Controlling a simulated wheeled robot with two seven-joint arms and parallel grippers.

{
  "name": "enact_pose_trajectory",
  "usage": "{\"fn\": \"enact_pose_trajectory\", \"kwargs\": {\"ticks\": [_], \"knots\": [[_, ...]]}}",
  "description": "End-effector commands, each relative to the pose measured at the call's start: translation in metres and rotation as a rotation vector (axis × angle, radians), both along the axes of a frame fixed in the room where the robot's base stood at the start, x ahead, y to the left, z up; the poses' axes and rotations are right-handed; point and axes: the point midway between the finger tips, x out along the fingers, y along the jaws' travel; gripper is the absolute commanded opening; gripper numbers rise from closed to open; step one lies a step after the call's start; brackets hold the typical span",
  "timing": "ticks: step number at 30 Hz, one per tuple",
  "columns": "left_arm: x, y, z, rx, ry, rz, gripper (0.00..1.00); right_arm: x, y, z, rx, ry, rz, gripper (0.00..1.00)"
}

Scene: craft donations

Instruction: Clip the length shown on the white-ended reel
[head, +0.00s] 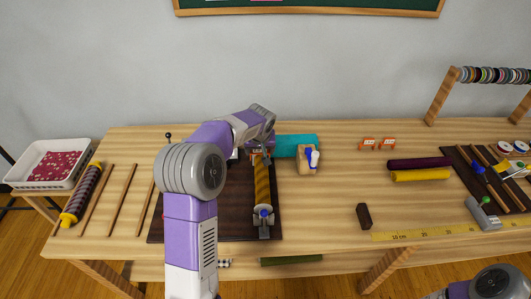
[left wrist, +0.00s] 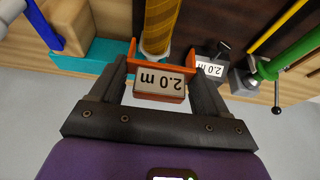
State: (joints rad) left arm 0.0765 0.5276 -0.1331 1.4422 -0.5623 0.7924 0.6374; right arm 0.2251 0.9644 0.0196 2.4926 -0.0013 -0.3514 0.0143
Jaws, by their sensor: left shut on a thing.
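My left gripper (head: 262,143) is over the far edge of the dark mat. In the left wrist view, my left gripper (left wrist: 160,72) is shut on an orange clip (left wrist: 160,97) with a white label reading "2.0 m", upside down there. The clip is at the far end of a yellow striped roll (head: 262,185), also in the wrist view (left wrist: 160,25); whether it touches is unclear. A dark block (left wrist: 211,67) beside it also shows "2.0 m". My right gripper is out of view.
Two more orange clips (head: 378,143) stand at the back of the table. A teal block (head: 298,144) and a wooden block with a blue-and-white piece (head: 307,160) are right of the gripper. A dark block (head: 364,216) and a yellow ruler strip (head: 415,232) lie at the front right.

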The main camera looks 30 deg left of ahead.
Motion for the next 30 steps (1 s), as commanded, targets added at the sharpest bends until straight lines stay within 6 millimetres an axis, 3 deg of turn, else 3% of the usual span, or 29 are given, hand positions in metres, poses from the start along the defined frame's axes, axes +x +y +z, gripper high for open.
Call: {"fn": "enact_pose_trajectory", "kwargs": {"ticks": [1, 14, 30], "knots": [[0.000, -0.001, -0.009, 0.000, 0.000, -0.001, 0.47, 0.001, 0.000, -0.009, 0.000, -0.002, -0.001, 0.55], [0.001, -0.001, -0.024, 0.000, 0.000, -0.002, 0.47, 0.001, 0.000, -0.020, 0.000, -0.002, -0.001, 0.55], [0.000, -0.001, -0.073, 0.000, 0.000, -0.001, 0.47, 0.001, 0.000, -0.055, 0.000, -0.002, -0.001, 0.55]]}}
